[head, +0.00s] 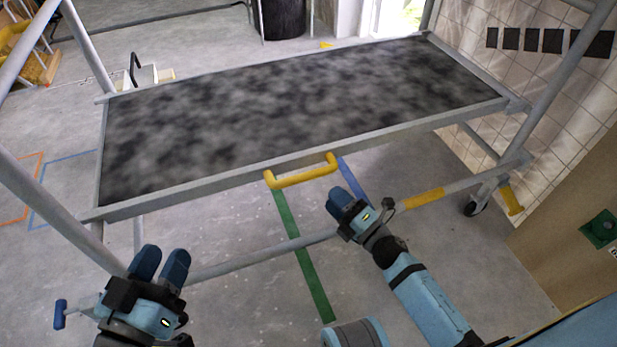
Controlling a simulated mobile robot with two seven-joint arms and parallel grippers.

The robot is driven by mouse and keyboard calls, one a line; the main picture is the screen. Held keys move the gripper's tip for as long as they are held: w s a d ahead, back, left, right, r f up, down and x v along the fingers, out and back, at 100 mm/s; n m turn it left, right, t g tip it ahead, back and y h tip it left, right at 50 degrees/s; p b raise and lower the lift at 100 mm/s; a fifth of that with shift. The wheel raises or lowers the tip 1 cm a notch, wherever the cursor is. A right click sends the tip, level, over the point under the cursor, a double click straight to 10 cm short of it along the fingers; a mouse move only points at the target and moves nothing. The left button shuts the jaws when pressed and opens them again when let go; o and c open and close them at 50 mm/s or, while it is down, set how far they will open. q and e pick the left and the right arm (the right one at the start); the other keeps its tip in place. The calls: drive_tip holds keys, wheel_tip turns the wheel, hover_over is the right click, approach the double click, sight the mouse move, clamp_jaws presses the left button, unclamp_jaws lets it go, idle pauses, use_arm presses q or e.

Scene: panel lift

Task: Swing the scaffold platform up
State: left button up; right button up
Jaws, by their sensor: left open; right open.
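The scaffold platform (290,105) is a dark mottled panel in a grey metal frame, lying roughly level between the scaffold's tubes. A yellow handle (302,178) sits on its near edge, around the middle. My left gripper (160,262) is open and empty, in front of the platform's near left corner and apart from the handle. My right gripper (340,203) is open, below and to the right of the yellow handle, and appears apart from it. The gap between the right fingers is hard to see from this angle.
Grey scaffold posts (50,205) stand on the left, with a lower cross tube (265,252) under the platform. A caster wheel (475,208) is at the right. A tiled wall (500,75) and a tan board (575,225) bound the right side. Coloured tape marks the floor.

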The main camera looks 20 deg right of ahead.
sight(309, 172)
use_arm(q)
wheel_tip(309, 172, down, 3)
drive_tip(key=shift+s+r+g+b, duration=0.1)
drive_tip(key=shift+g+b, duration=0.5)
drive_tip(key=shift+b, duration=0.1)
use_arm(e)
drive_tip(key=x, duration=0.9)
drive_tip(key=shift+w, duration=0.1)
use_arm(q)
drive_tip(key=shift+r, duration=0.2)
use_arm(e)
clamp_jaws()
